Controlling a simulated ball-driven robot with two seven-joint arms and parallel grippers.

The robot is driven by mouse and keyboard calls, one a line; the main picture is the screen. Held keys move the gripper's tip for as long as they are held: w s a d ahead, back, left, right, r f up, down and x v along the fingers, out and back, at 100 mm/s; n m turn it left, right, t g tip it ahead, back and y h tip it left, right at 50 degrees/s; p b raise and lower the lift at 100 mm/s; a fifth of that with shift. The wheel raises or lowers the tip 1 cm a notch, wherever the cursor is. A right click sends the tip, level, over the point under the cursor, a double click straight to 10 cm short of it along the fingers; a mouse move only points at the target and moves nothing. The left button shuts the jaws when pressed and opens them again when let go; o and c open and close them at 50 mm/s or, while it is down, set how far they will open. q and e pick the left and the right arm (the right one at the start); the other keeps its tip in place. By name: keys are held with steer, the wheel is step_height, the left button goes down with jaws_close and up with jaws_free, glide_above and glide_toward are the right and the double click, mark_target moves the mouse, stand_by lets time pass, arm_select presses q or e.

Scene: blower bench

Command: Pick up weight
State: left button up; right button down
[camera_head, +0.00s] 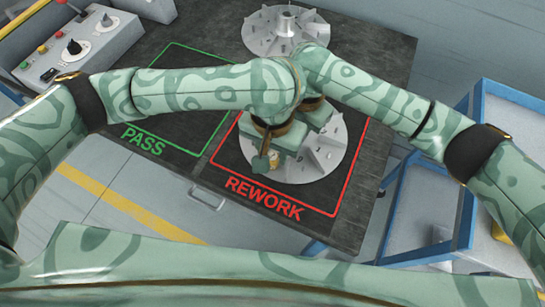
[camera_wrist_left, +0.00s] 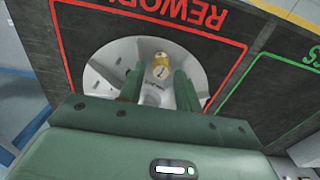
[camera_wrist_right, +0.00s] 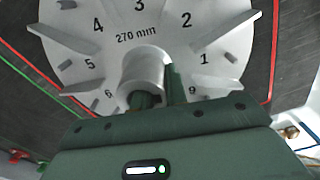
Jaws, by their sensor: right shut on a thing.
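The weight (camera_wrist_left: 161,66) is a small brass-coloured piece with a dark mark on its face. It sits on the pale finned impeller (camera_wrist_left: 105,72) inside the REWORK outline. In the head view the weight (camera_head: 273,159) is partly hidden by my left gripper (camera_head: 267,156). My left gripper (camera_wrist_left: 158,80) is open, its fingers spread on either side of the weight's near end without visible contact. In the right wrist view my right gripper (camera_wrist_right: 158,92) is shut on the impeller's hub (camera_wrist_right: 145,68); one finger shows beside the hub, the other at its opening.
A second finned impeller (camera_head: 285,30) lies at the back of the dark bench (camera_head: 385,60). The green PASS area (camera_head: 165,120) is mostly clear. A control box (camera_head: 75,45) with knobs and buttons stands at left. A blue-framed cart (camera_head: 480,105) is at right.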

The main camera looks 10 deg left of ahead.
mark_target(272, 156)
arm_select(q)
steer(key=f, duration=0.5)
steer(key=shift+w+a+f, duration=0.1)
steer(key=shift+w+f, duration=0.1)
steer(key=shift+w, duration=0.15)
arm_select(e)
steer(key=shift+s+f, duration=0.15)
steer(key=shift+f, duration=0.05)
arm_select(q)
steer(key=c, duration=0.7)
step_height(272, 156, up, 10)
steer(key=shift+r, duration=0.1)
steer(key=shift+r, duration=2.2)
